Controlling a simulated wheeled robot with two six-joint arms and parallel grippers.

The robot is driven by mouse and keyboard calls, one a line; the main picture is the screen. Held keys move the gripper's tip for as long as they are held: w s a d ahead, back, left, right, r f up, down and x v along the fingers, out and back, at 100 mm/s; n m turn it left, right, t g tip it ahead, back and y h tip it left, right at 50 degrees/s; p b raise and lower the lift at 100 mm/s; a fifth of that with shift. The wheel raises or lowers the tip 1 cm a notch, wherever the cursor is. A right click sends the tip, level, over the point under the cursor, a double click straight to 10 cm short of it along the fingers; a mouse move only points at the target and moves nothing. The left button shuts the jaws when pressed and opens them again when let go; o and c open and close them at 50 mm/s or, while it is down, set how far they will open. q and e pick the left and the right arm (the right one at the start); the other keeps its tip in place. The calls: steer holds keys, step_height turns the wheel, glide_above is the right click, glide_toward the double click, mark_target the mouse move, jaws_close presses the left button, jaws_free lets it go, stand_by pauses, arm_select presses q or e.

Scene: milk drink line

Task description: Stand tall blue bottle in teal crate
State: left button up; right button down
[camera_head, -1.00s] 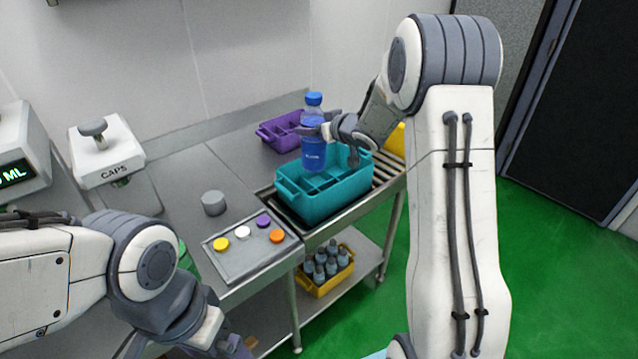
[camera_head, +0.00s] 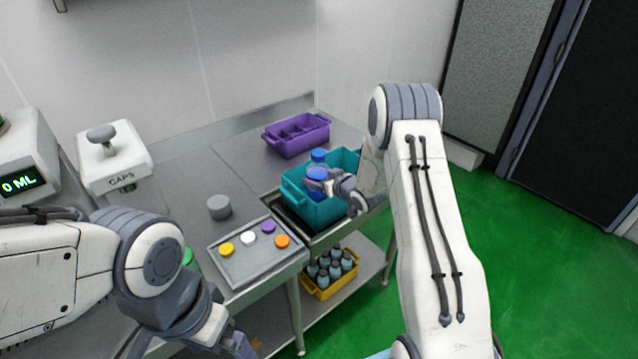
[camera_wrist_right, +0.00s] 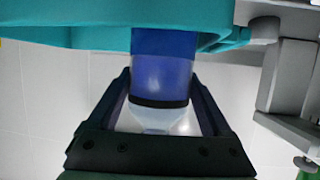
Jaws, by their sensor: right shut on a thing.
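The tall blue bottle (camera_head: 318,156) is upright in my right gripper (camera_head: 322,181), which is shut on it. Its blue cap and clear neck show above the fingers. In the right wrist view the bottle's blue body (camera_wrist_right: 163,75) runs between the dark fingers (camera_wrist_right: 165,110) toward the teal wall. The teal crate (camera_head: 309,211) stands on the roller shelf; the bottle's lower part is down at the crate and hidden by the gripper and front wall. I cannot tell whether its base touches the floor. My left gripper (camera_head: 232,345) is low at the bottom edge, its jaws unclear.
A purple crate (camera_head: 312,138) stands behind the teal one. A tray (camera_head: 240,267) of coloured caps and a grey cylinder (camera_head: 219,207) are to the left. A yellow crate (camera_head: 322,290) of several bottles is on the lower shelf. The caps machine (camera_head: 112,165) is far left.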

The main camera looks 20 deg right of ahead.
step_height(320, 180, down, 2)
steer(key=shift+f, duration=0.25)
